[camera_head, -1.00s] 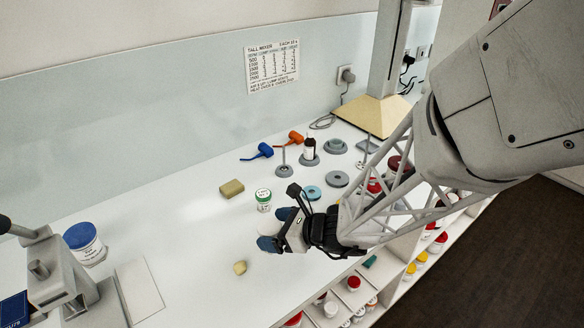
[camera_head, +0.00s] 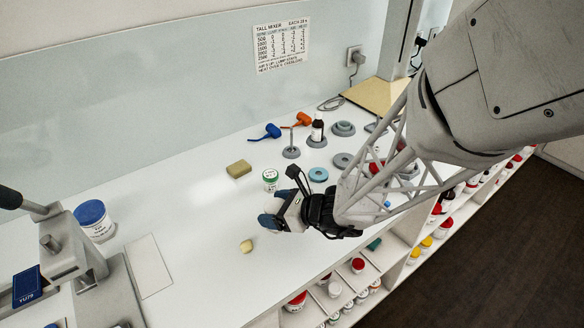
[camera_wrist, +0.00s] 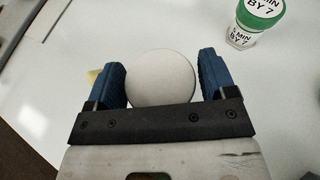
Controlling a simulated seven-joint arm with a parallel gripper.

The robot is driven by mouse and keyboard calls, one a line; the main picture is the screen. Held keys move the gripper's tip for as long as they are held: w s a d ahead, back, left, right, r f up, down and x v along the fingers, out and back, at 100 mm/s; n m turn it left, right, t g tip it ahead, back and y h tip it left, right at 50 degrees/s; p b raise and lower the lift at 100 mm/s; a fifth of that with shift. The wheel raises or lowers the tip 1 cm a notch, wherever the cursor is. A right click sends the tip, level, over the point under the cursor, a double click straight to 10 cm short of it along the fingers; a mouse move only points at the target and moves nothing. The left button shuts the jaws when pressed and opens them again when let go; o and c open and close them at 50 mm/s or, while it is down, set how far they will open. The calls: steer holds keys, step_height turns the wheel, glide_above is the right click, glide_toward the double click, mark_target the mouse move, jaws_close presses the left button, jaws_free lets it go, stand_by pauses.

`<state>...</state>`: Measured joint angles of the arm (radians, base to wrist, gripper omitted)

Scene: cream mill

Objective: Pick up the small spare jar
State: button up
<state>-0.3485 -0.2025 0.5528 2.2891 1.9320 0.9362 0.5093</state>
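A round, plain white top (camera_wrist: 162,79), apparently the small spare jar, sits between the two blue fingers of my gripper (camera_wrist: 163,80) in the wrist view. The fingers stand on both sides of it, very close to its rim. I cannot tell whether they press on it. Its side and base are hidden beneath the top. In the head view my gripper (camera_head: 275,207) is low over the white bench, and the fingers hide most of what is between them.
A green-lidded jar (camera_head: 270,180) stands just beyond the gripper, also in the wrist view (camera_wrist: 256,18). A yellowish block (camera_head: 247,246) and an olive block (camera_head: 239,169) lie nearby. A blue-lidded tub (camera_head: 94,221) stands left. The front edge has shelves of jars below.

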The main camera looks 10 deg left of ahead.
mark_target(275, 206)
steer(key=c, duration=0.7)
steer(key=shift+o, duration=0.2)
steer(key=shift+r, duration=0.1)
steer(key=shift+r, duration=0.75)
step_height(275, 206, up, 2)
steer(key=shift+r, duration=0.1)
steer(key=s+d+r, duration=0.1)
steer(key=s+d, duration=0.7)
steer(key=s, duration=0.5)
steer(key=shift+s+d, duration=0.2)
steer(key=shift+d, duration=0.15)
